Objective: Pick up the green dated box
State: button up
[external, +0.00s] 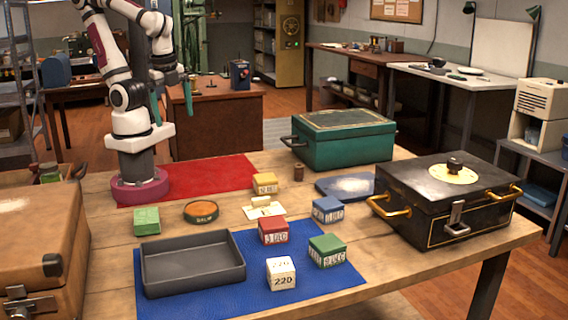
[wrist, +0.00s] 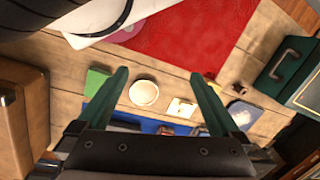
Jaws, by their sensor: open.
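The green dated box (external: 328,251) sits at the right part of the blue mat (external: 215,296) in the external view, with white date lettering on its front. I cannot make it out in the wrist view, where my gripper body covers much of the lower part. Another green block (external: 147,221) lies left of the tin on bare wood, also visible in the wrist view (wrist: 96,80); I read no date on it. My gripper (external: 171,97) is raised over the back left of the table, far from the dated box. Its teal fingers (wrist: 158,74) are apart and empty.
Beside the green dated box stand a white box (external: 281,273), a red box (external: 273,231) and a blue box (external: 328,209). A grey tray (external: 193,265) fills the mat's left. A black chest (external: 445,199) stands right, a green case (external: 343,138) behind. A round tin (external: 201,212) lies centre-left.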

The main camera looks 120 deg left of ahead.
aim_at(327, 246)
jog(key=w+d+f+n+h, duration=0.3)
jog(key=w+d+n+h, duration=0.95)
jog(key=w+n, duration=0.45)
jog(key=w+a+f+n+t, duration=0.3)
jog(key=w+f+n, duration=0.1)
jog(key=w+n, duration=0.1)
jog(key=w+a+f+n+t+y, duration=0.1)
jog(key=w+a+f+n+t, duration=0.3)
jog(key=w+n, duration=0.2)
jog(key=w+a+f+n+t+y, duration=0.1)
jog(key=w+a+f+n+t, duration=0.2)
jog(key=w, duration=0.6)
jog(key=shift+a+f+n+t, duration=0.15)
jog(key=shift+f+n, duration=0.25)
jog(key=shift+n, duration=0.3)
jog(key=shift+a+f+n+t, duration=0.15)
jog(key=shift+f+n, duration=0.25)
jog(key=shift+n, duration=0.3)
jog(key=x, duration=1.5)
jog(key=shift+s+d+f, duration=0.15)
jog(key=shift+s+d, duration=0.05)
jog(key=shift+d, duration=0.05)
jog(key=c, duration=1.4)
